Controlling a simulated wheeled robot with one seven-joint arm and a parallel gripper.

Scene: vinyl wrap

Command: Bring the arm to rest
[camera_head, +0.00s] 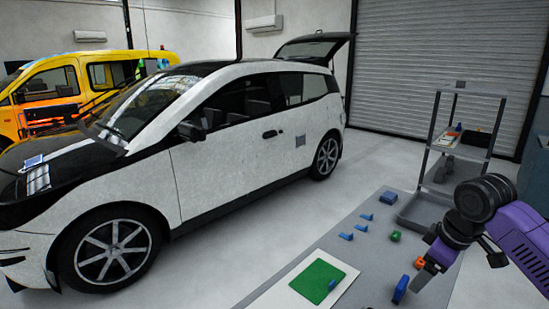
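My arm, with a purple link and dark joints, reaches in from the right edge and hangs over the grey table. My gripper (422,280) is at the lower right, pointing down and left above the table. It is dark and small in the view, so I cannot tell whether its fingers are open or shut. A blue piece (401,289) stands just left of the fingertips, and a small orange piece (419,262) is beside the gripper. I cannot tell whether either one touches it.
The grey table (345,240) bears a green sheet on a white board (318,280), several small blue pieces (388,197) and a green piece (395,236). A shelf cart (437,125) stands behind. A white car (240,140) is at the left, with clear floor between.

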